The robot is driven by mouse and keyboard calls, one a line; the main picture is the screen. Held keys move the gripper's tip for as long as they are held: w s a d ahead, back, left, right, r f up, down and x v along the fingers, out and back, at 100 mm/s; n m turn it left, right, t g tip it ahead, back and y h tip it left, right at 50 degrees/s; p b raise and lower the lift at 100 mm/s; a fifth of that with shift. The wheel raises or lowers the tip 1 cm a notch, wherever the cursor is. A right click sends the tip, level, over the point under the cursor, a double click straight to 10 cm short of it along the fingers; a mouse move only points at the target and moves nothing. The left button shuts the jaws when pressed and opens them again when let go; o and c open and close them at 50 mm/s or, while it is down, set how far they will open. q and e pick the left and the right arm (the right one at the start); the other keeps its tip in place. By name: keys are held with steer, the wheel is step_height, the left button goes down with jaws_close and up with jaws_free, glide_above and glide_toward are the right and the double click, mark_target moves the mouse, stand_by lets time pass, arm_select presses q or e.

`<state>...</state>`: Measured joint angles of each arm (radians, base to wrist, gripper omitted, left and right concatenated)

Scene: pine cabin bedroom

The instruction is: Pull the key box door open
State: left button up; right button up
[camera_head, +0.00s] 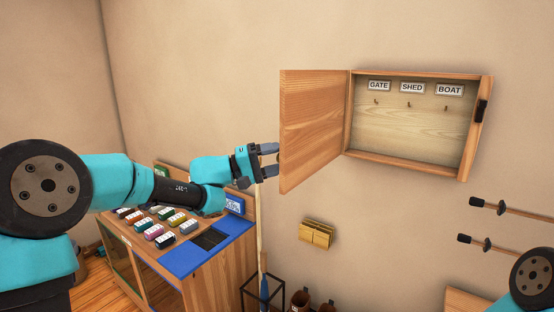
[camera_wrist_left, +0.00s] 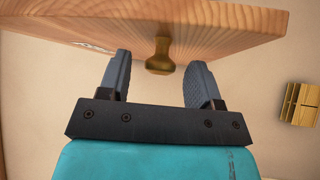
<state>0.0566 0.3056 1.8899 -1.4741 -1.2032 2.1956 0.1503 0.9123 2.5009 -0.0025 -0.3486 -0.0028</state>
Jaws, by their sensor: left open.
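The key box (camera_head: 414,122) hangs on the wall, with hooks under the labels GATE, SHED and BOAT. No keys show on the hooks. Its wooden door (camera_head: 314,122) stands wide open to the left, hinged on the box's left side. My left gripper (camera_head: 270,160) is at the door's free edge, and its fingers are spread. In the left wrist view, a brass knob (camera_wrist_left: 159,58) on the door (camera_wrist_left: 230,25) sits between the open fingers, apart from both. The right gripper is out of view; only part of my right arm shows at the lower right.
A wooden counter with a blue top (camera_head: 190,262) and several coloured blocks stands below my left arm. A brass-coloured wall fitting (camera_head: 316,233) is below the door. Black-tipped rods (camera_head: 500,208) are at the right. A dark-framed stand (camera_head: 263,294) is on the floor.

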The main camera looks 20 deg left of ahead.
arm_select(q)
steer(key=shift+w+d, duration=0.2)
steer(key=shift+d, duration=0.2)
jaws_close()
stand_by(0.4)
